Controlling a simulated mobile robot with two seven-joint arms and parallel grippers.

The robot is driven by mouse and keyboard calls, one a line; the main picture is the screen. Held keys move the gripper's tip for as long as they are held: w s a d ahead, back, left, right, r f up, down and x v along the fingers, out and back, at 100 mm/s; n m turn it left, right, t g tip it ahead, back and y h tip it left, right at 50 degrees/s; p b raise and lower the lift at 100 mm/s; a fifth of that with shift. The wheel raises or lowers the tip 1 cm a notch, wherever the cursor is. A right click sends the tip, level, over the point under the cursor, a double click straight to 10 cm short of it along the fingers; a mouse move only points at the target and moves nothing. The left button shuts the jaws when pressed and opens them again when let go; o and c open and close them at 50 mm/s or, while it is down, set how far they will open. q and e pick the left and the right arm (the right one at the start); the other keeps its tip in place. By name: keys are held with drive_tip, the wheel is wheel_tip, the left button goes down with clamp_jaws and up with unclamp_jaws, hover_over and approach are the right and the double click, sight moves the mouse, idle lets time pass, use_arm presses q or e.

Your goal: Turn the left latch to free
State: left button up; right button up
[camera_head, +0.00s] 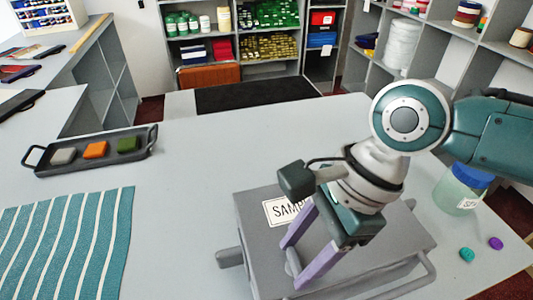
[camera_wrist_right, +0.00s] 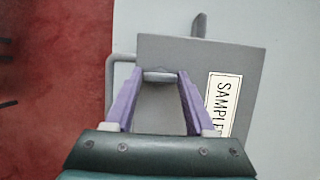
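A grey case (camera_head: 395,235) with a "SAMPLE" label lies on the counter. A grey lever-like piece (camera_head: 230,257) sticks out from its left side. It also shows at the top of the wrist view (camera_wrist_right: 200,24). My right gripper (camera_head: 295,264) is over the left near part of the case, with its two purple fingers pointing down and spread apart. In the wrist view, a small light grey bar (camera_wrist_right: 160,76) lies between the fingertips. I cannot tell whether the fingers touch it. My left gripper is not in view.
A grey handle (camera_head: 423,272) runs along the case's near side. A jar with a blue lid (camera_head: 460,190) and two small discs stand to the right. A tray (camera_head: 60,165) with coloured blocks and a striped cloth (camera_head: 70,240) lie left. The counter's middle is clear.

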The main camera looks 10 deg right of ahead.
clamp_jaws()
